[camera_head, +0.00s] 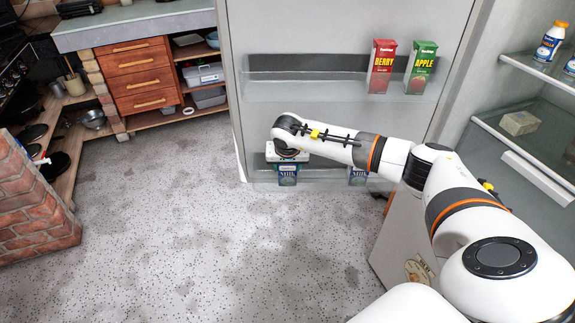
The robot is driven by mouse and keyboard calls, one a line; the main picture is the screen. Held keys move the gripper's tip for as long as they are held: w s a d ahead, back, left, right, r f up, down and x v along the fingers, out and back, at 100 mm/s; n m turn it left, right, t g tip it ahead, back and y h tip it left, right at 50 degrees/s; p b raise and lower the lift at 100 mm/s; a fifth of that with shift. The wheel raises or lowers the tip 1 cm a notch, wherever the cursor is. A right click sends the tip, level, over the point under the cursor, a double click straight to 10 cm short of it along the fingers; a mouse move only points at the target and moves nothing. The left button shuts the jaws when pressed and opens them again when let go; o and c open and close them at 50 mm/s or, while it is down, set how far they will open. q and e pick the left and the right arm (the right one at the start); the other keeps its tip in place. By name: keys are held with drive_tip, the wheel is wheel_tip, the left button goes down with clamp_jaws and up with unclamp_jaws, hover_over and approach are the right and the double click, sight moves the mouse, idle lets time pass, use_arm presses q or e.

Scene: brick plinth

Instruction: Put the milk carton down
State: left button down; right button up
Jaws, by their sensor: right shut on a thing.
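A blue milk carton (288,175) stands upright at the lower shelf (325,182) of the open fridge door. My right gripper (287,153) is directly above it, pointing down and shut on its top. The gripper hides the upper part of the carton. I cannot tell whether the carton's base rests on the shelf floor. A second milk carton (357,178) stands to the right in the same shelf, partly hidden by my right forearm. My left gripper is out of view.
A red berry carton (381,66) and a green apple carton (420,68) stand in the door's upper shelf (300,88). Fridge shelves (545,125) are at the right. A brick plinth (35,215) stands at the left. The floor (180,230) between is clear.

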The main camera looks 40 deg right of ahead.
drive_tip(key=shift+r, duration=0.1)
drive_tip(key=o, duration=1.2)
drive_tip(key=shift+f, duration=0.2)
drive_tip(key=v, duration=1.2)
drive_tip(key=shift+r+b, duration=0.2)
drive_tip(key=shift+b, duration=0.2)
